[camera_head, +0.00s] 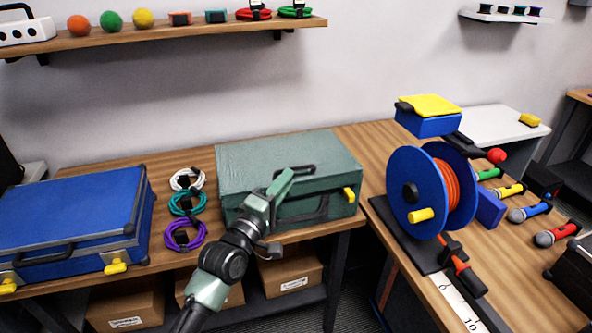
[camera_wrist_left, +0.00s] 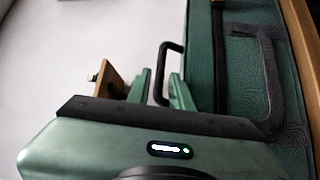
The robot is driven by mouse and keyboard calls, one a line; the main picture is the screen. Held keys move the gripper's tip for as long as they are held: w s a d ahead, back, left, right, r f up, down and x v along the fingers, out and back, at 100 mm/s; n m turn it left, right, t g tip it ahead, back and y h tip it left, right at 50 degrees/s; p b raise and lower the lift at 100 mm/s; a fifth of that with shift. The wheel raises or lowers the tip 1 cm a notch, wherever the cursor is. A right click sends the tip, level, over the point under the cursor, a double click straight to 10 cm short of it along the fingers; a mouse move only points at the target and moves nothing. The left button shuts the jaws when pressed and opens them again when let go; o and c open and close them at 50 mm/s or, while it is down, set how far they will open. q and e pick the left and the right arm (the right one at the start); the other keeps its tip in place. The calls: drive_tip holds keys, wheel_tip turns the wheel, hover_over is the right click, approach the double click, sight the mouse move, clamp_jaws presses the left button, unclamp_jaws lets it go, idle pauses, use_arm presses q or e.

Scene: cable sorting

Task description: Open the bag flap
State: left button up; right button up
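The bag is a closed green case (camera_head: 250,165) on the wooden table, with a black front handle (camera_head: 300,212) and a yellow latch (camera_head: 349,194). A small black handle (camera_head: 302,168) is on its top. My left gripper (camera_head: 282,184) is over the case's front upper edge, close to that top handle. In the left wrist view, the fingers of my left gripper (camera_wrist_left: 160,88) stand apart, with the black top handle (camera_wrist_left: 171,47) at the gap between them. I cannot tell whether they touch it. The green case also shows there (camera_wrist_left: 240,25). My right gripper is not in view.
A blue case (camera_head: 65,210) stands at the left. White, teal and purple cable coils (camera_head: 184,205) lie between the cases. A blue cable reel (camera_head: 418,190) and several microphones (camera_head: 530,212) are at the right. A shelf (camera_head: 170,35) hangs above.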

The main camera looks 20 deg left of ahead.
sight(296, 169)
use_arm(q)
drive_tip(key=x, duration=0.6)
clamp_jaws()
drive_tip(key=shift+f, duration=0.1)
idle(1.2)
